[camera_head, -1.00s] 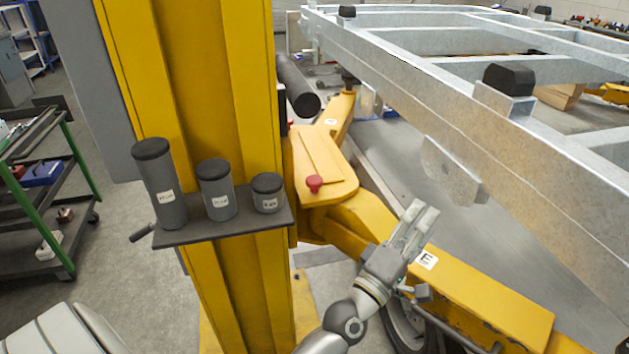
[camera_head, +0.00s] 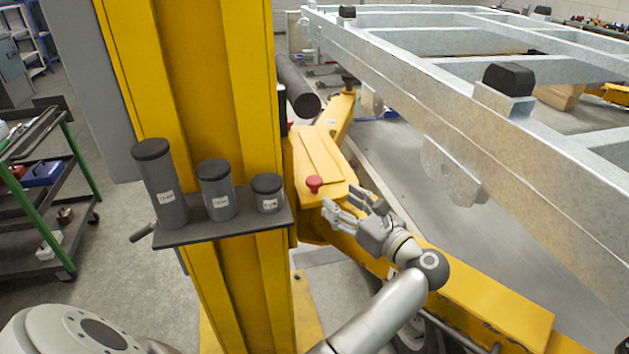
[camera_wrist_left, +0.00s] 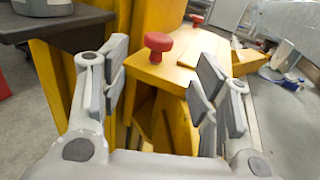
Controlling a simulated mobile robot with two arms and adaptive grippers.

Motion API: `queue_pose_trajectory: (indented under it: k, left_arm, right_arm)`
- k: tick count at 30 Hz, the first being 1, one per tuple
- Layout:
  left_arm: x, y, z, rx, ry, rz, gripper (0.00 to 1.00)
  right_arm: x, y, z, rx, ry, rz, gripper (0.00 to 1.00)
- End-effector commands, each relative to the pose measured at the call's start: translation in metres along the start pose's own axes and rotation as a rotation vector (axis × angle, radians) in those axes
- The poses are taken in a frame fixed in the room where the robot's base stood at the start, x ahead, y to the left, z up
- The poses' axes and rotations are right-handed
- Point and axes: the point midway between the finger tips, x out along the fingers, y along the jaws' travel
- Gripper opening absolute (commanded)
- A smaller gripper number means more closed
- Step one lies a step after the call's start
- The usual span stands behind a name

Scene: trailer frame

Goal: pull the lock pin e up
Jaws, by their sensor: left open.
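A red mushroom-shaped lock pin knob (camera_head: 314,184) stands on the yellow pivot plate of the lift arm. In the left wrist view the same red knob (camera_wrist_left: 158,42) shows beyond and between my fingers. My left gripper (camera_head: 340,205) is open and empty, just right of and slightly below the knob in the head view. In the left wrist view its two fingers (camera_wrist_left: 160,75) are spread wide, apart from the knob. The "E" label on the yellow arm (camera_head: 490,290) is hidden behind my arm. My right gripper is not in view.
A yellow post (camera_head: 190,80) with a shelf (camera_head: 225,228) of grey cylinders stands left of the knob. A galvanised trailer frame (camera_head: 440,95) runs above right. A second red knob (camera_wrist_left: 197,18) is farther back. A green trolley (camera_head: 85,160) stands far left.

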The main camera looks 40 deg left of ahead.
Motion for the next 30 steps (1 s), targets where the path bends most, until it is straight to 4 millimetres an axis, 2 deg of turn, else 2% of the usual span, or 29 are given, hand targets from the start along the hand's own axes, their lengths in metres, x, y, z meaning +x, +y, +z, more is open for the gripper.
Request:
queue_pose_trajectory:
  k: [16, 21, 30]
  left_arm:
    - [0.09, 0.001, 0.003, 0.003, -0.003, 0.004, 0.57]
    - [0.103, 0.001, 0.001, 0.002, 0.0, 0.002, 0.57]
    - [0.105, 0.001, 0.0, 0.002, 0.0, 0.002, 0.57]
  right_arm:
    - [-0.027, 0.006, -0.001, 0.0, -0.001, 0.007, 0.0]
    - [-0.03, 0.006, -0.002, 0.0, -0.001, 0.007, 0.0]
    - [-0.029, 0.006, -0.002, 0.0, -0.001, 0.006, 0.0]
